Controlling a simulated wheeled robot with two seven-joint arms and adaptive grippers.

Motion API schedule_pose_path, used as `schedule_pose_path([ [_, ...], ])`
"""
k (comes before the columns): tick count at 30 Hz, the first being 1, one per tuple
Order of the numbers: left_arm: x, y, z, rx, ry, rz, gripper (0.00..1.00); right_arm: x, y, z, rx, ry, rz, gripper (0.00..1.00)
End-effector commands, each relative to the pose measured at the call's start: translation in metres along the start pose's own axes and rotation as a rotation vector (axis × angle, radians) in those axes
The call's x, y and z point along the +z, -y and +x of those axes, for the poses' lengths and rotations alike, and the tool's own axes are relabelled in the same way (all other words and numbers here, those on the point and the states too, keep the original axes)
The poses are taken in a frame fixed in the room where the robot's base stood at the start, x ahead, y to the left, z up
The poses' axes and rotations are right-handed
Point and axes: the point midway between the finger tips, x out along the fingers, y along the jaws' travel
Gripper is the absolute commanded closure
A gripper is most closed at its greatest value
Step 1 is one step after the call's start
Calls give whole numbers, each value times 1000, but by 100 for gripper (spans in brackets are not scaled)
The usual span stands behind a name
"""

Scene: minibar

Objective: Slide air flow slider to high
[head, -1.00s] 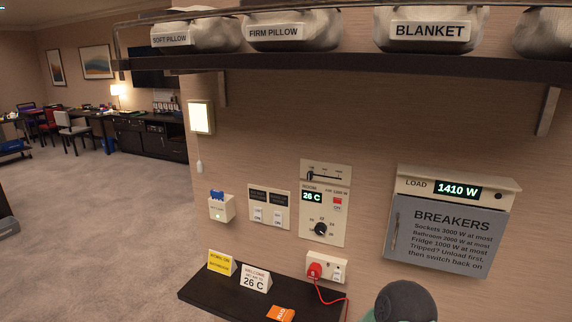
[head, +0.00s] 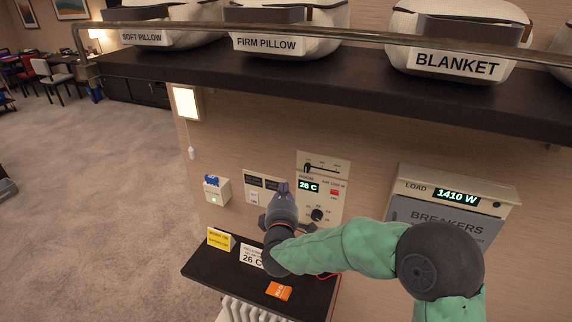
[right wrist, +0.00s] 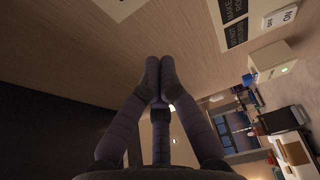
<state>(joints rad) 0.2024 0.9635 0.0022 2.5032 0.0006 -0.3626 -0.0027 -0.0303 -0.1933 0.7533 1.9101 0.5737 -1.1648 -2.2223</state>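The air flow slider (head: 307,168) is a small dark knob at the left end of a horizontal slot. The slot is at the top of the cream room control panel (head: 338,182), whose display reads 26 C. My right gripper (head: 283,187) is in front of the wall, left of and slightly below the slider, and apart from it in the picture. In the right wrist view its fingertips (right wrist: 160,68) are together with nothing visible between them. A cream panel edge (right wrist: 120,8) shows at the top there. My left gripper is not in view.
A shelf (head: 350,100) with pillow and blanket bags overhangs the panel. A switch plate (head: 254,198) is left of the gripper. The breaker box (head: 450,212) is on the right. A dark ledge (head: 215,268) with cards is below.

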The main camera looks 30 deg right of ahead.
Motion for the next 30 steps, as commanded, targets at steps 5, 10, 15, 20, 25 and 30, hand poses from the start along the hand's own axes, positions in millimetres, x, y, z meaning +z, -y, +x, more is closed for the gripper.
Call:
schedule_pose_path([
  [5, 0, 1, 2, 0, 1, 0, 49, 1, 0, 14, 2, 4, -6, 100],
  [10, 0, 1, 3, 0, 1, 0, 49, 1, 0, 43, 3, 4, -5, 100],
  [15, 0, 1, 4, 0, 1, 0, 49, 1, 0, 71, 1, 3, -4, 100],
  [20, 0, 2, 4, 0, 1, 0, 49, 1, 0, 93, 2, 2, -4, 100],
  [25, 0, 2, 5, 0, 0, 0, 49, 14, -1, 96, 2, 3, -4, 100],
  [30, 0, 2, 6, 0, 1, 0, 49, 30, -1, 90, 2, 2, -4, 100],
])
